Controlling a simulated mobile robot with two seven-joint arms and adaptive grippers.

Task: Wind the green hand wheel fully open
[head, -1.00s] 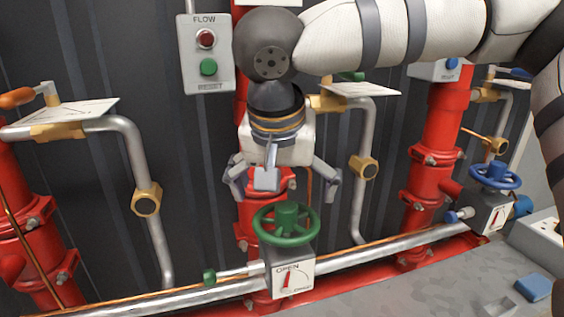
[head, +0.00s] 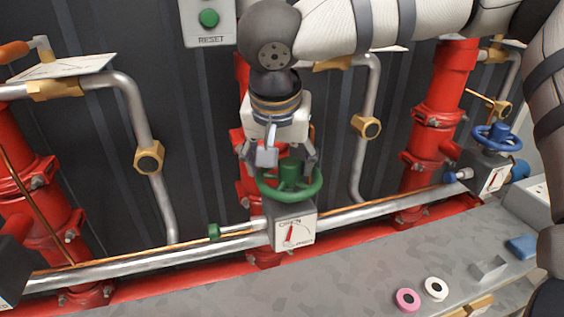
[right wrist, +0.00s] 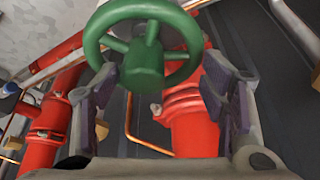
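The green hand wheel (head: 289,182) sits on top of a grey valve box in the middle of the head view. It also shows in the right wrist view (right wrist: 143,62), with its hub and spokes clear. A white dial (head: 293,233) on the box carries a red needle standing nearly upright below the word OPEN. My right gripper (head: 280,158) points down just above and behind the wheel. In the right wrist view its fingers (right wrist: 162,95) are apart, one on each side of the hub, with nothing clamped. Contact with the wheel cannot be told. My left gripper is out of view.
A silver pipe (head: 365,212) runs behind the grey bench (head: 330,270). A blue hand wheel (head: 496,138) stands to the right. Pink (head: 407,299) and white (head: 436,288) rings lie on the bench.

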